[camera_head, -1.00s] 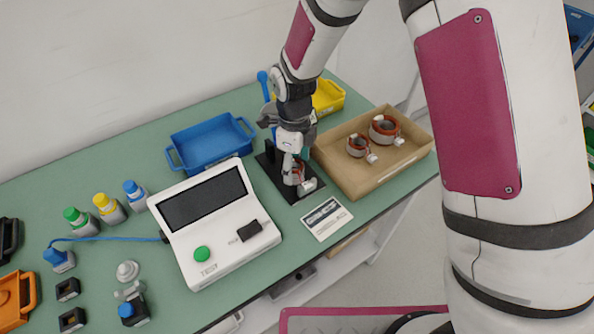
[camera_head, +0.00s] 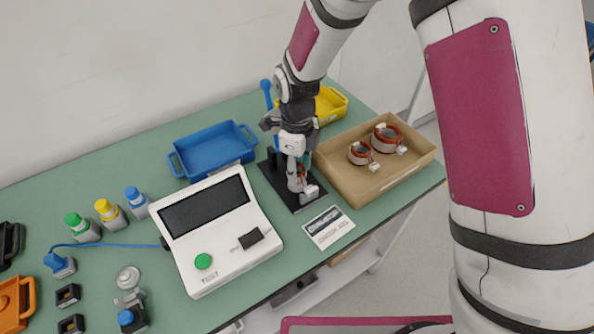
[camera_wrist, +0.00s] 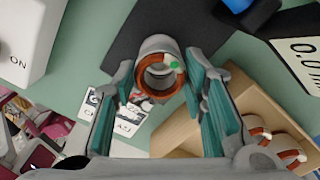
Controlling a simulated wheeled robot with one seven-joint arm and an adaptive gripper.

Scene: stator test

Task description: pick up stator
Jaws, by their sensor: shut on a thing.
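The stator (camera_wrist: 146,88) is a grey ring with copper-orange windings and a green dot. In the wrist view it sits between the teal-padded fingers of my gripper (camera_wrist: 162,85), which is shut on it. In the head view my gripper (camera_head: 297,178) points down over the black plate (camera_head: 312,201), and most of the held stator is hidden by the fingers. I cannot tell whether the stator touches the plate. Other stators, a smaller one (camera_head: 361,153) and a larger one (camera_head: 386,137), lie in the cardboard box to the right.
The cardboard box (camera_head: 403,174) stands close right of my gripper. A white tester (camera_head: 225,265) with a green button is to the left. Blue (camera_head: 212,150) and yellow (camera_head: 331,103) trays are behind. A printed card (camera_head: 328,227) lies in front, near the table edge.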

